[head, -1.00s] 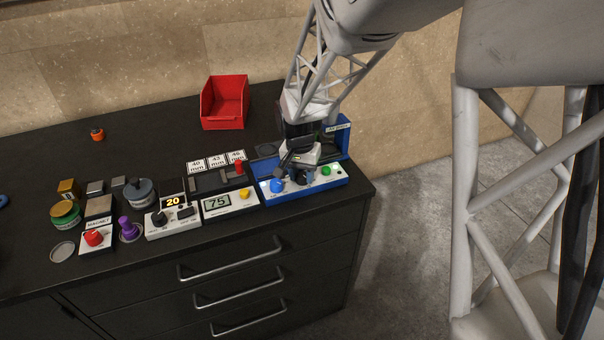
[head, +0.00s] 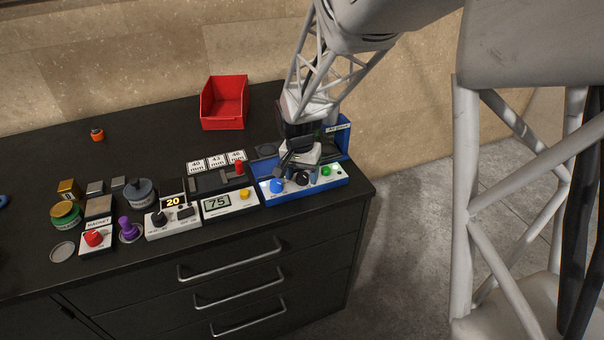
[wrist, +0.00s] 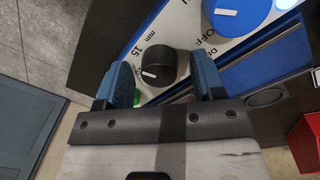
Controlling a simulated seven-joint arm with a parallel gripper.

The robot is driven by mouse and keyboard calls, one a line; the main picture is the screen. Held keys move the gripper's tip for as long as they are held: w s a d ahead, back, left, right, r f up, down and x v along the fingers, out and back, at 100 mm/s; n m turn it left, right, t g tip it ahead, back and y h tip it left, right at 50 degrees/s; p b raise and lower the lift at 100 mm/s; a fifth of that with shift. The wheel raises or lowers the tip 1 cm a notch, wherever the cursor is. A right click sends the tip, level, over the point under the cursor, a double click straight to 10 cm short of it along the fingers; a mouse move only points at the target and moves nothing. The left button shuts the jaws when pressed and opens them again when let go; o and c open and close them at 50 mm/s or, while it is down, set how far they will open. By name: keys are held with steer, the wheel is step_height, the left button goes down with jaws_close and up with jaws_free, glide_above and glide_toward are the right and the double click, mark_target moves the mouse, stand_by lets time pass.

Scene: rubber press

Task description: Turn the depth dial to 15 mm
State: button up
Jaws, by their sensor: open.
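The depth dial (wrist: 157,66) is a black round knob with a white pointer line on the blue and white panel. In the wrist view its pointer faces left, a little below the printed 15; the exact setting is hard to tell. The dial also shows in the head view (head: 302,178), just below the gripper. My gripper (head: 298,171) is open and holds nothing. In the wrist view its two blue fingertips (wrist: 164,78) are spread on either side of the dial, apart from it.
A blue knob (head: 277,186) and a green button (head: 326,171) flank the dial. A blue upright plate (head: 344,140) stands behind. A display box reading 75 (head: 217,203) stands to the left. A red bin (head: 224,103) is farther back.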

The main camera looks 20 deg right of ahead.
mark_target(300, 174)
steer(key=shift+w+a+r, duration=0.1)
steer(key=shift+r, duration=1.85)
steer(key=shift+w+a+r, duration=0.1)
steer(key=shift+r, duration=1.8)
steer(key=shift+s, duration=0.1)
steer(key=shift+s+a+r, duration=0.15)
steer(key=shift+s+r, duration=0.25)
steer(key=shift+r, duration=0.05)
steer(key=s+a+r+n+t, duration=0.1)
steer(key=s+a+r+n, duration=0.1)
steer(key=s, duration=0.6)
steer(key=s+a+r+n+t, duration=0.1)
steer(key=s+a+r+n, duration=0.1)
steer(key=s, duration=0.6)
steer(key=s+a+r+n+t, duration=0.1)
steer(key=s+a+r+n, duration=0.1)
steer(key=s+r, duration=0.3)
steer(key=shift+s+a+r+n, duration=0.2)
steer(key=shift+s+n, duration=0.7)
steer(key=shift+s, duration=1.05)
